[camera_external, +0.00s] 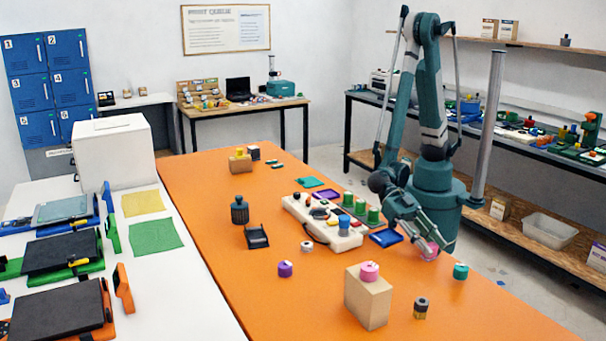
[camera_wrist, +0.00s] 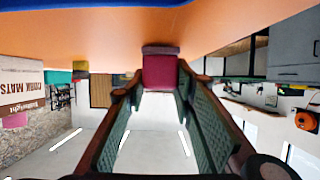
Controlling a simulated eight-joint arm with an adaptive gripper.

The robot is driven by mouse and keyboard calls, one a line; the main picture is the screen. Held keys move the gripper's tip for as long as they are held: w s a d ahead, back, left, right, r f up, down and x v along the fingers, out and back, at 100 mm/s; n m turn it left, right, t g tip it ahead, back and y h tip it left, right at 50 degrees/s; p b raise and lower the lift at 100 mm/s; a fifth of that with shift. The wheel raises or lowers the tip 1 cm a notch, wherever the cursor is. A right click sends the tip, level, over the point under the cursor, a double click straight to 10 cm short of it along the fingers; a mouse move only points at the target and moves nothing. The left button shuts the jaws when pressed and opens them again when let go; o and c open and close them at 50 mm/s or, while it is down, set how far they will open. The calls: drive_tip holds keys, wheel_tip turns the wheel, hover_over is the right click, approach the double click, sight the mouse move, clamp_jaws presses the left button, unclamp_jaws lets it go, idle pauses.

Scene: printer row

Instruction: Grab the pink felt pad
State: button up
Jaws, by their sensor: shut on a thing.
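The pink felt pad (camera_external: 430,248) is at the tips of my gripper (camera_external: 424,247), low over the right edge of the orange table. In the wrist view the pad shows as a dark pink block (camera_wrist: 160,72) between the two fingertips, and my gripper (camera_wrist: 160,82) is shut on it. My fingers hide part of the pad in the external view. Whether it still touches the table I cannot tell.
A cardboard box (camera_external: 368,302) with a pink round piece (camera_external: 369,271) on top stands in front. A teal piece (camera_external: 460,271) is close by on the right, and a blue tray (camera_external: 386,238) on the left. The orange table (camera_external: 225,270) is clear at front left.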

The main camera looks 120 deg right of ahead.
sight(431, 245)
drive_tip(key=shift+r+p, duration=1.6)
drive_tip(key=shift+r, duration=3.2)
